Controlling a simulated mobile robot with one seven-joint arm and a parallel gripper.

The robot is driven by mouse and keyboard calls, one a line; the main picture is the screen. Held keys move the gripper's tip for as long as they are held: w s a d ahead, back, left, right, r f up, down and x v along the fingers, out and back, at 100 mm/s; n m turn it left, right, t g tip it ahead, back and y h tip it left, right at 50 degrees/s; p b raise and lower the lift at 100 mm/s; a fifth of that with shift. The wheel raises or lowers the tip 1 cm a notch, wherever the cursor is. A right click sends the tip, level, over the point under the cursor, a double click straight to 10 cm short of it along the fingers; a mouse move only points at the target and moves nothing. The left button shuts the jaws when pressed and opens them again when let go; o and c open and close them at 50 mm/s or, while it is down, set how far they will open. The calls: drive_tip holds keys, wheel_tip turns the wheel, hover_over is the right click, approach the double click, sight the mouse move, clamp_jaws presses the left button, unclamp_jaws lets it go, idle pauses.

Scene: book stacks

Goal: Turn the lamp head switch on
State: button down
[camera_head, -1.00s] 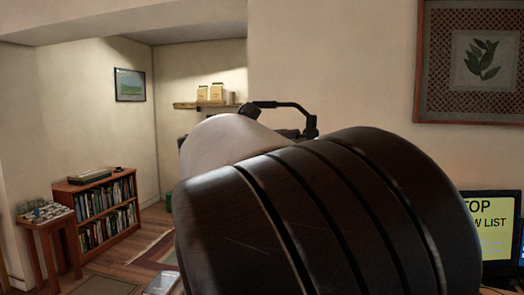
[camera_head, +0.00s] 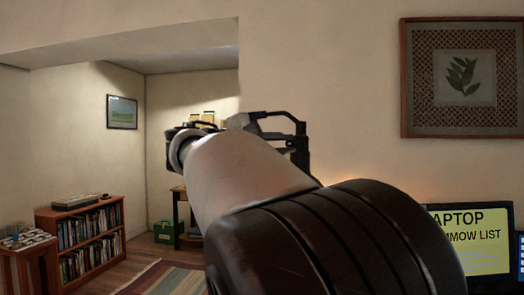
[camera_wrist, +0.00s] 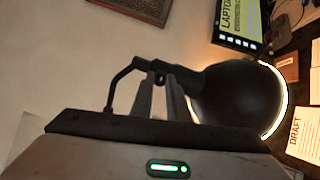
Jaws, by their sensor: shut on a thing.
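The lamp head (camera_wrist: 238,98) is a dark round shade at the right of the wrist view. A bright ring of light shows along its right rim. The fingertips partly hide that part. In the head view, my gripper (camera_head: 278,128) is seen from behind, and my own arm hides the lamp head.
A lit laptop screen (camera_head: 470,238) stands at the lower right, close to the lamp. A framed leaf picture (camera_head: 462,78) hangs on the wall above. A low bookcase (camera_head: 85,235) and a green box (camera_head: 165,232) stand far left. Papers (camera_wrist: 303,135) lie beyond the lamp.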

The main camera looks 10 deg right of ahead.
drive_tip(key=shift+r, duration=0.2)
idle(0.3)
drive_tip(key=c, duration=1.7)
unclamp_jaws()
drive_tip(key=shift+f, duration=0.1)
drive_tip(key=shift+s+a, duration=0.1)
drive_tip(key=shift+a, duration=0.1)
drive_tip(key=p+v, duration=0.1)
drive_tip(key=v, duration=1.6)
drive_tip(key=shift+s+f, duration=0.1)
drive_tip(key=shift+s, duration=0.05)
drive_tip(key=shift+d, duration=0.1)
